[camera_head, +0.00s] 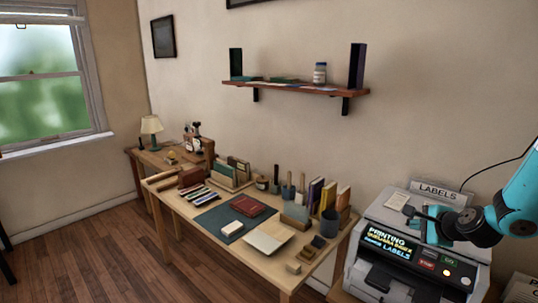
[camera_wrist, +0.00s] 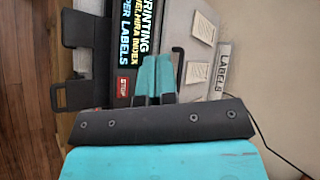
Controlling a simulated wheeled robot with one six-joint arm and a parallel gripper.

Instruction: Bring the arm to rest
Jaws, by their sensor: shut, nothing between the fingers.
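My arm (camera_head: 520,200) comes in from the right in the head view, teal with dark joints. My gripper (camera_head: 428,228) is in front of the label printer (camera_head: 376,212), beside its lit screen (camera_head: 388,243), and partly covers the printer. In the wrist view my gripper (camera_wrist: 155,68) shows teal fingers closed together with nothing between them, over the printer's panel. I cannot tell whether the fingertips touch the panel.
A LABELS sign (camera_head: 438,191) stands at the back of the printer. Left of it is a wooden desk (camera_head: 320,262) with books, a mat and a cup (camera_head: 330,223). A wall shelf (camera_head: 290,88) hangs above. The wooden floor (camera_head: 90,255) at left is clear.

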